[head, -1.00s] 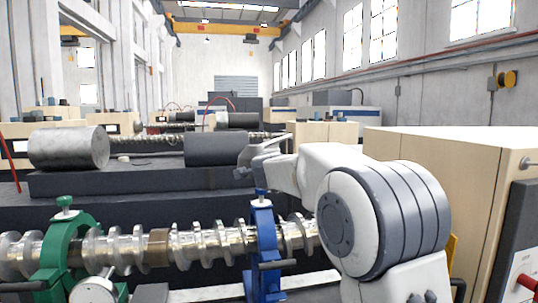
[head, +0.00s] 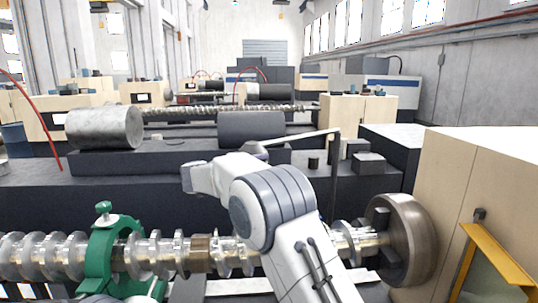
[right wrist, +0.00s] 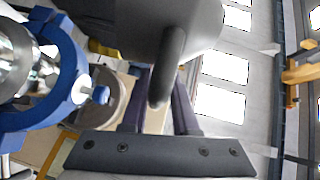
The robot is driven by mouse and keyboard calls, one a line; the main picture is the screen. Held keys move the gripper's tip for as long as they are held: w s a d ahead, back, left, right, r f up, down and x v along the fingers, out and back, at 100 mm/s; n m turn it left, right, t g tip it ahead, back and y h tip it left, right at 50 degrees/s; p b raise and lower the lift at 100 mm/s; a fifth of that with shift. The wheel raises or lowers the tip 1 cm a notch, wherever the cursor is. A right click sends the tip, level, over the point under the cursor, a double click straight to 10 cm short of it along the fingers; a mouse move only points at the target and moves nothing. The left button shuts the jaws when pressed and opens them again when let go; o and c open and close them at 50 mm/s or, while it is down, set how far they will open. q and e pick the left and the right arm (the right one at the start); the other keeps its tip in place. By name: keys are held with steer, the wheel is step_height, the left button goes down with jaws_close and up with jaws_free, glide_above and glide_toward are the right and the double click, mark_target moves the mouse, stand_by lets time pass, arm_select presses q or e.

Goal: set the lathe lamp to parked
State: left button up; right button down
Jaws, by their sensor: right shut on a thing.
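The head is partly hidden by my white arm. In the right wrist view the dark lamp head (right wrist: 205,22) fills the top, with a rounded handle (right wrist: 168,60) pointing down between the fingers. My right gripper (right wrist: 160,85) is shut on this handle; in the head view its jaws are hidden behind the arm. My left gripper is not in view.
Below lies a shiny screw (head: 160,250) in a green steady rest (head: 103,255), with a chuck (head: 410,240) at right. A blue steady rest (right wrist: 70,85) is close by in the right wrist view. Behind are a silver barrel (head: 105,128) and a dark barrel (head: 250,129).

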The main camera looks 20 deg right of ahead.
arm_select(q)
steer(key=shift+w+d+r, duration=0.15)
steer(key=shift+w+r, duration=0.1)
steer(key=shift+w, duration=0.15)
arm_select(e)
steer(key=shift+w+a+f+g, duration=0.15)
steer(key=shift+w+f+g, duration=0.15)
steer(key=shift+w+f, duration=0.1)
steer(key=shift+a, duration=0.1)
steer(key=c, duration=0.8)
jaws_free()
steer(key=shift+w, duration=0.1)
steer(key=shift+c, duration=0.2)
steer(key=shift+w, duration=0.1)
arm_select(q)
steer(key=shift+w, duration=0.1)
